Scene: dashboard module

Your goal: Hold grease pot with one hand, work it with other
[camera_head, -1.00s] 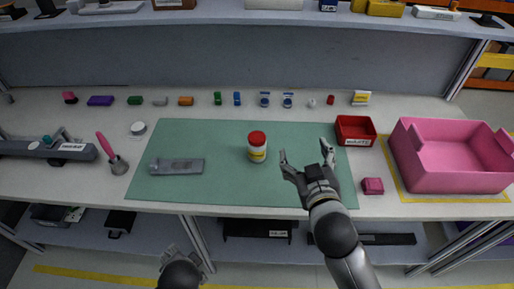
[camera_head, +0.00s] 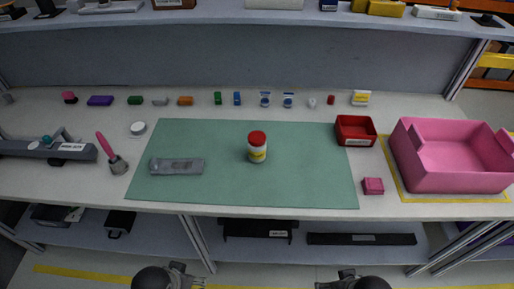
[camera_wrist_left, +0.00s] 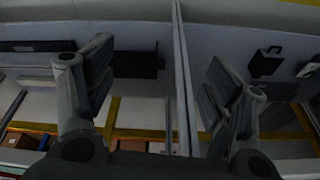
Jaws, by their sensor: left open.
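The grease pot (camera_head: 257,152), white with a red lid and a yellow label band, stands upright on the green mat (camera_head: 310,180), near its middle. Nothing touches it. My left gripper (camera_head: 185,273) is low at the bottom edge of the head view, in front of the bench and well away from the pot. The left wrist view shows its two fingers (camera_wrist_left: 160,95) wide apart with nothing between them. My right gripper (camera_head: 340,277) is also at the bottom edge, below the bench front, away from the pot. Its fingers are too unclear to read.
A grey metal part (camera_head: 177,166) lies on the mat's left side. A pink-handled brush (camera_head: 112,153) is left of the mat. A red tray (camera_head: 356,131), a pink block (camera_head: 373,186) and a large pink bin (camera_head: 450,170) are at right. Several small items line the back.

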